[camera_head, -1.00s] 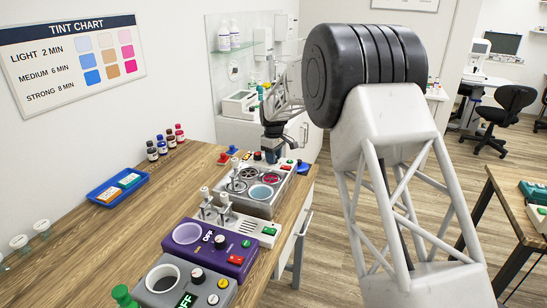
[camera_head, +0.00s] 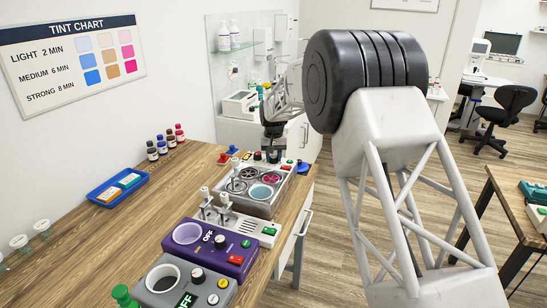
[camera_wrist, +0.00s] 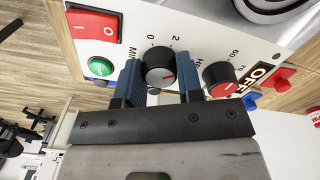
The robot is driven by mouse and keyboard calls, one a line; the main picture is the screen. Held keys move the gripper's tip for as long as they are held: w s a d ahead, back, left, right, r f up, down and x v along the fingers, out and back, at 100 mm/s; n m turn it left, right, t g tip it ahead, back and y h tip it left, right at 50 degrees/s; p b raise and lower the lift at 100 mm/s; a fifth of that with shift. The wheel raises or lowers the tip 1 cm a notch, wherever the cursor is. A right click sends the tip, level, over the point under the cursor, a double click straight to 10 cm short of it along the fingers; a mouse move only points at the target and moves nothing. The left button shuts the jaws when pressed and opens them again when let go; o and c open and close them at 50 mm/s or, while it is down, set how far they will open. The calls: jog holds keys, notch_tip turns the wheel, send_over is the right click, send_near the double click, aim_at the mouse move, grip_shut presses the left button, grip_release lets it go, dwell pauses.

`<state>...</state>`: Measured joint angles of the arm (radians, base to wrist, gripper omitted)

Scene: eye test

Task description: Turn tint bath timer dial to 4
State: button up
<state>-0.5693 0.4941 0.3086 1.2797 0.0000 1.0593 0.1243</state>
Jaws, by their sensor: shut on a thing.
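The tint bath (camera_head: 258,209) is a steel unit with several round wells, on the wooden bench in the head view. Its white control panel (camera_wrist: 200,32) fills much of the wrist view. The timer dial (camera_wrist: 160,63), a dark round knob with a grey face and a small red mark, sits by the printed 0, 2 and "MIN". My gripper (camera_wrist: 160,74) is shut on this dial, one blue finger on each side. I cannot tell exactly which number the mark points to. In the head view my gripper (camera_head: 272,150) is at the back edge of the bath, hiding the dial.
A second dial (camera_wrist: 218,78), black and red, stands close right of my fingers, by 60 and 70. A red rocker switch (camera_wrist: 95,28) and green button (camera_wrist: 101,67) lie left. A purple unit (camera_head: 210,248) stands nearer on the bench.

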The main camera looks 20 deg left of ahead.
aim_at(274, 157)
jog(key=shift+m, duration=0.8)
jog(key=o, duration=0.9)
jog(key=shift+o, duration=0.2)
jog(key=shift+r, duration=0.1)
jog(key=shift+r, duration=3.85)
